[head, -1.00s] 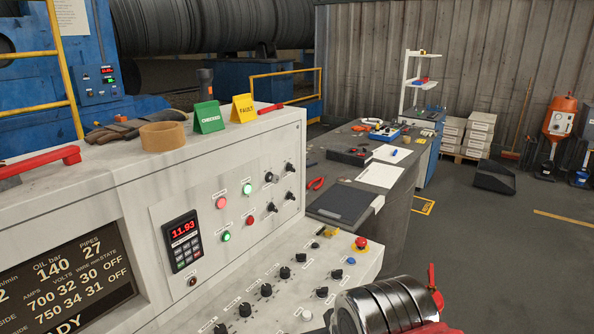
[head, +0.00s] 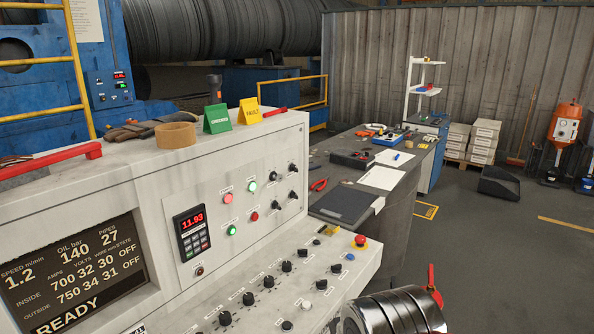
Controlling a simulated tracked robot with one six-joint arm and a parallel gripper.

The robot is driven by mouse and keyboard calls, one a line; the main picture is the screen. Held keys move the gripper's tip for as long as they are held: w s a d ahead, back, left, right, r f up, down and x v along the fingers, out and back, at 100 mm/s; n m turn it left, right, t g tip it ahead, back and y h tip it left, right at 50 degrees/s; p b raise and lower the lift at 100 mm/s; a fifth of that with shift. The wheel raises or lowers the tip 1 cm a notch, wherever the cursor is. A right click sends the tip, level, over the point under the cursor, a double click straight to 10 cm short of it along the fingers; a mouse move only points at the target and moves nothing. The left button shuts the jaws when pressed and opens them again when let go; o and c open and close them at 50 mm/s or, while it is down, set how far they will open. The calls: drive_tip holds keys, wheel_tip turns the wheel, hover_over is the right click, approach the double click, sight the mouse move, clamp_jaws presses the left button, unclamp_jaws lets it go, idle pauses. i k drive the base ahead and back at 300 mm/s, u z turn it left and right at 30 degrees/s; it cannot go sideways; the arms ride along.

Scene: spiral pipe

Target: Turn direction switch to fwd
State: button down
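The control console (head: 110,190) fills the left and middle of the head view. Its upright panel carries several small black switches (head: 273,176) beside lit and unlit buttons. Its sloping desk carries a row of black rotary knobs (head: 287,266). The labels are too small to read, so I cannot tell which one is the direction switch or where it points. My gripper is not recognisable in view. A shiny banded metal cylinder with red fittings (head: 395,312) shows at the bottom right, cut off by the frame; I cannot tell if it belongs to me.
A red emergency-stop button (head: 360,241) sits at the desk's far right end. Tape (head: 176,135), gloves (head: 140,131) and green and yellow signs (head: 217,119) lie or stand on the console top. A dark workbench (head: 400,190) stands behind. The floor at right (head: 500,260) is clear.

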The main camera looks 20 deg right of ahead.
sight(292, 167)
drive_tip(key=z, duration=0.25)
drive_tip(key=k, duration=1.35)
drive_tip(key=z, duration=0.4)
drive_tip(key=i, duration=2.1)
drive_tip(key=u, duration=0.7)
